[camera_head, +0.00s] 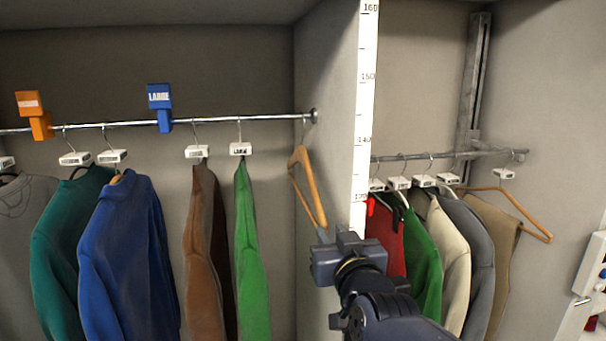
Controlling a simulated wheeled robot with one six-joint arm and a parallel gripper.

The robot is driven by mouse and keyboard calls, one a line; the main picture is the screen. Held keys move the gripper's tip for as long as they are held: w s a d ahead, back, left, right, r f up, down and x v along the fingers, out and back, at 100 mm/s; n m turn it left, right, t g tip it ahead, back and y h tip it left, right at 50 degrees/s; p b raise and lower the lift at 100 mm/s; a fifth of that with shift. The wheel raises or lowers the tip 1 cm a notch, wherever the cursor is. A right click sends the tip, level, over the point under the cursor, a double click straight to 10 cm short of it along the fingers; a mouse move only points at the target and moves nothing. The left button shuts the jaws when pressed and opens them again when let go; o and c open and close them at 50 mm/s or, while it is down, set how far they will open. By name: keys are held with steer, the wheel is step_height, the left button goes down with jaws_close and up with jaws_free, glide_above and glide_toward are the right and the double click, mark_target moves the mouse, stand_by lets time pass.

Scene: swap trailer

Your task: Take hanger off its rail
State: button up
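A bare wooden hanger (314,190) hangs at the right end of the left rail (268,117), close to the partition and seen nearly edge-on. Its hook goes up to the rail near the round end mount. Another wooden hanger (528,218) is on the right rail (478,153), beside a tan garment (497,225).
Several garments hang on the left rail, including a green one (251,250) and a brown one (203,250). Orange (40,127) and blue (165,120) size markers sit on it. The partition (328,110) bears a measuring strip (364,120). Clothes crowd the right rail.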

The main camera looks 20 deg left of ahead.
mark_target(325, 222)
steer(key=shift+p+x, duration=0.9)
steer(key=shift+x, duration=1.8)
steer(key=shift+s+r, duration=0.1)
steer(key=shift+r, duration=0.1)
steer(key=shift+c, duration=0.2)
jaws_close()
